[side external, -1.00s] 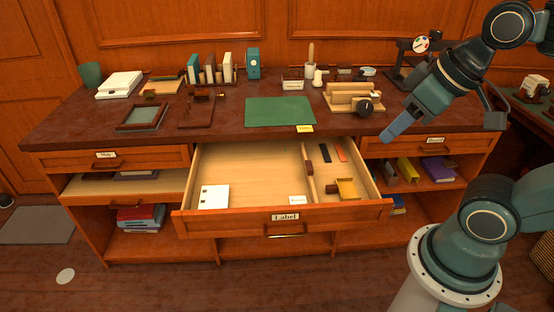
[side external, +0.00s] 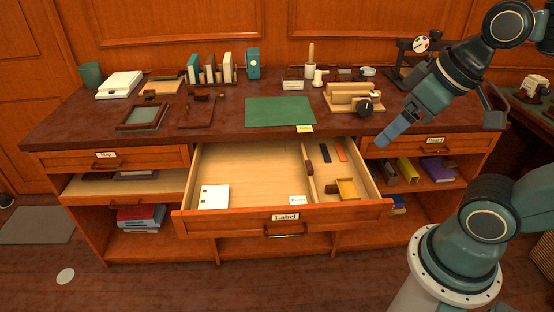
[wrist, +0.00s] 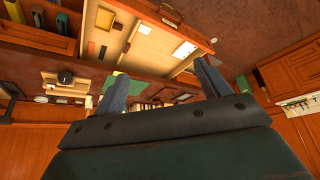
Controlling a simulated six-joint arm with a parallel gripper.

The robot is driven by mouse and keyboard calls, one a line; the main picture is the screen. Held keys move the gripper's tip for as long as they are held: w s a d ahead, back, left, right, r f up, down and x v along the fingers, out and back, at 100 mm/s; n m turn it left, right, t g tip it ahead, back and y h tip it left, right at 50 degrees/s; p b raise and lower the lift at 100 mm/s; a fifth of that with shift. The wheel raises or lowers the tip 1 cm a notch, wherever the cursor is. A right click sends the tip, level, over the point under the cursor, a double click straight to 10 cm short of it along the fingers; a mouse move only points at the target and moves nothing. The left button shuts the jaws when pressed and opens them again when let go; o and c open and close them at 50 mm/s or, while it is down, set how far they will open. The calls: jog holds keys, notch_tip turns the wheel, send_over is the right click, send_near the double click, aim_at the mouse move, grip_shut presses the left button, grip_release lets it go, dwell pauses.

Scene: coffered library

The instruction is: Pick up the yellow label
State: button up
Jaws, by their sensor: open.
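A small yellow label (side external: 305,128) lies on the desk top at the front right corner of the green mat (side external: 280,111), just behind the open drawer. In the wrist view I cannot pick out the label for certain. My gripper (side external: 388,132) is to the right of the label and apart from it, over the right front part of the desk. Its two fingers show spread apart with nothing between them in the wrist view (wrist: 160,85).
The middle drawer (side external: 285,217) is pulled out, holding a white card (side external: 213,197), a small white label (side external: 298,200) and a yellow tray (side external: 347,188). A wooden device with a dark knob (side external: 353,98) stands behind and right of the yellow label.

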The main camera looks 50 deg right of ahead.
jog(key=w+d+r+m+g, duration=0.1)
jog(key=w+d+r, duration=0.1)
jog(key=w, duration=0.4)
jog(key=w+d+r+m+g, duration=0.1)
jog(key=w+d+r+m, duration=0.15)
jog(key=w, duration=0.35)
jog(key=m+g, duration=0.4)
jog(key=m, duration=0.2)
send_over(306, 130)
notch_tip(306, 130, down, 17)
jog(key=shift+n, duration=0.25)
jog(key=shift+f, duration=0.1)
jog(key=shift+a+f, duration=0.1)
jog(key=shift+f, duration=4.15)
